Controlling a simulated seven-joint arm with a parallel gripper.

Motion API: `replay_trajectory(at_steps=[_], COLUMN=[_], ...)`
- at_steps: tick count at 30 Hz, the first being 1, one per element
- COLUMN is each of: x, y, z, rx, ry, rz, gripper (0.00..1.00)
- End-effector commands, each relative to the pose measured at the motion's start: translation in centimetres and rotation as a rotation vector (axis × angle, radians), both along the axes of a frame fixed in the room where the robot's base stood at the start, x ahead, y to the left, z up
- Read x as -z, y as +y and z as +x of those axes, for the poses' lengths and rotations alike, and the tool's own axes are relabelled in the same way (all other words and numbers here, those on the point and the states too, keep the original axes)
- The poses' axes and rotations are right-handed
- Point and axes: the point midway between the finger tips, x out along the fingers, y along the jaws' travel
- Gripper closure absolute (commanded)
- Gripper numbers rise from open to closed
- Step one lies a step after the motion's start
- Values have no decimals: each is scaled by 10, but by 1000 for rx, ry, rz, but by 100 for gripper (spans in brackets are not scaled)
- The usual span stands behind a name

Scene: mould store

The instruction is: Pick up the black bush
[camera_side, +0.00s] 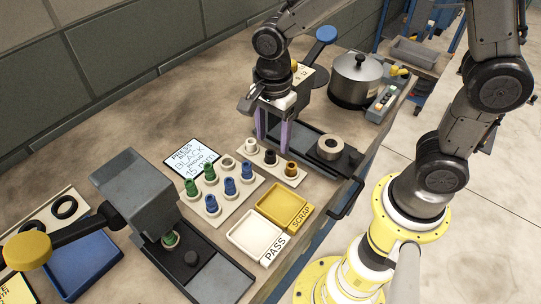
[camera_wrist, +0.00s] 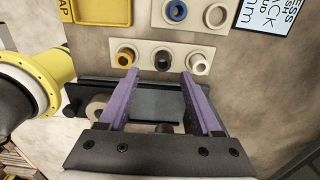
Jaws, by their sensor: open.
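The black bush (camera_side: 270,157) stands in the middle of a small pale board, between a white bush (camera_side: 252,144) and an amber bush (camera_side: 291,168). In the wrist view the black bush (camera_wrist: 162,60) lies just beyond the fingertips, roughly centred between them, with the amber bush (camera_wrist: 126,57) left and the white bush (camera_wrist: 198,62) right. My gripper (camera_side: 270,143) points down with its purple fingers close to this board. In the wrist view my gripper (camera_wrist: 160,74) is open, with nothing held between the fingers.
A dark press bed with a pale ring (camera_side: 331,147) lies right of the board. A larger board (camera_side: 228,205) holds green and blue bushes. The white PASS tray (camera_side: 238,239) and yellow SCRAP tray (camera_side: 305,213) stand in front. A grey press (camera_side: 145,185) and lidded pot (camera_side: 356,80) flank the area.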

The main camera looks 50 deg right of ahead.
Motion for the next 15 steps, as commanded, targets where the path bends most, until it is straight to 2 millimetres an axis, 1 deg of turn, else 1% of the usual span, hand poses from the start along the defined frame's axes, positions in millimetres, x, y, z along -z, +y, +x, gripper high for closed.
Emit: replay_trajectory(at_steps=[3, 7, 11, 15], x=[18, 36, 46, 47], y=[2, 3, 3, 3], z=[2, 3, 3, 4], rx=[0, 0, 0, 0], ry=[5, 4, 2, 1], rz=[-2, -1, -1, 0], gripper=[34, 34, 34, 34])
